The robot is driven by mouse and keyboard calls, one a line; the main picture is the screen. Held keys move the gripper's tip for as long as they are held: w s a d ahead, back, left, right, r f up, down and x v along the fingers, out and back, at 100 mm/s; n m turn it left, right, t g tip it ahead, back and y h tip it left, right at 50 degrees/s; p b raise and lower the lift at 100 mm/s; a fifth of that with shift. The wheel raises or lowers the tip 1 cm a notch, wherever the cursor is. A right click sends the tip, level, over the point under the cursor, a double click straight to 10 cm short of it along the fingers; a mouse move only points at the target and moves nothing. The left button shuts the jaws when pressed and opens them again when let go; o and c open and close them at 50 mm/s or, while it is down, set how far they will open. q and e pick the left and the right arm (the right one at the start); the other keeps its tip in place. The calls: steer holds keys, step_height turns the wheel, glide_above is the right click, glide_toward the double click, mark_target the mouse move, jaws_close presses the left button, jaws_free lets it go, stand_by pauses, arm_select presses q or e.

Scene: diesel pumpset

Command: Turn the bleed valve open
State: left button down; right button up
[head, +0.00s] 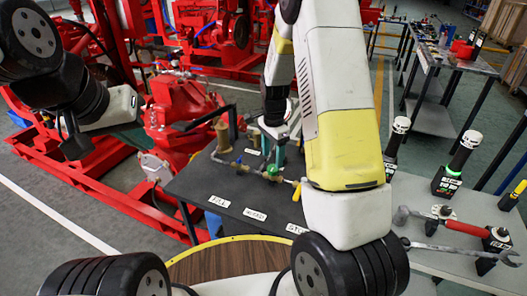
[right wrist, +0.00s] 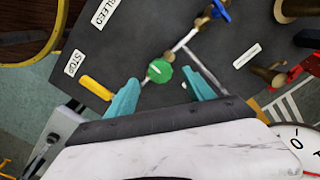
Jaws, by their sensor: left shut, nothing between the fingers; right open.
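A round green valve knob (right wrist: 160,70) with a pale stripe sits on a thin pipe over the dark bench top. It also shows in the head view (head: 272,169). A BLEED label (right wrist: 103,12) lies on the bench; I cannot tell for certain which valve it names. My right gripper (right wrist: 161,77) is open, its two teal fingers on either side of the green knob in the picture. Contact with the knob is not clear. It points down in the head view (head: 279,153), partly hidden by my arm. My left gripper (head: 127,132) is shut and empty, away to the left.
A blue valve handle (right wrist: 220,10) is farther along the pipe. A yellow handle (right wrist: 97,88) lies close to the left finger, beside a STOP label (right wrist: 74,63). Brass cylinders (right wrist: 268,78) stand to the right. Red machinery (head: 180,105) is behind the bench; tools lie on the right table.

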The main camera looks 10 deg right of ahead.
mark_target(272, 168)
steer(key=shift+f, duration=2.3)
steer(key=shift+c, duration=0.4)
jaws_close()
